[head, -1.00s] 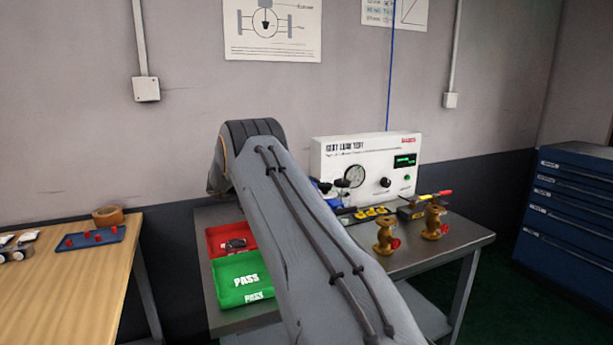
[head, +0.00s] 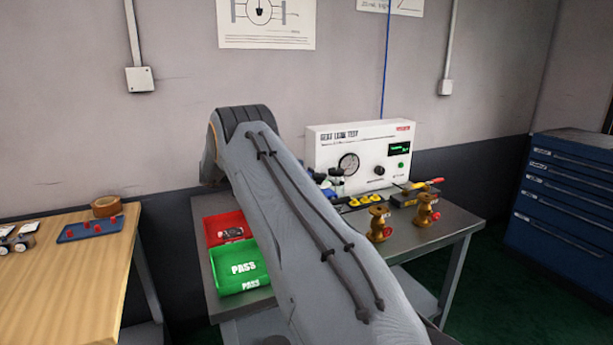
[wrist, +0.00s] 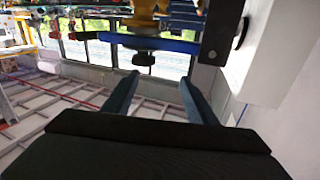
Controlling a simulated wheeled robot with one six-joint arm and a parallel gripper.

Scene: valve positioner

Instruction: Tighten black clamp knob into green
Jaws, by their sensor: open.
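The white seat leak test unit (head: 328,150) stands at the back of the grey bench in the head view. Blue clamp parts (head: 330,181) show in front of it, partly hidden by my arm. In the wrist view a blue clamp bar (wrist: 180,46) crosses below a brass body (wrist: 145,22). A dark round knob-like part (wrist: 145,58) hangs under the bar. My gripper (wrist: 160,88) is open, its two blue fingers apart and pointing toward that part, with nothing seen between them. I cannot tell any contact. My gripper is hidden in the head view. No green zone for the clamp is discernible.
Two brass valves (head: 379,224) with red parts stand on the bench, right of my arm. A red tray (head: 211,237) and a green PASS tray (head: 226,279) lie left of it. The unit's white side (wrist: 277,60) is close on the right in the wrist view.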

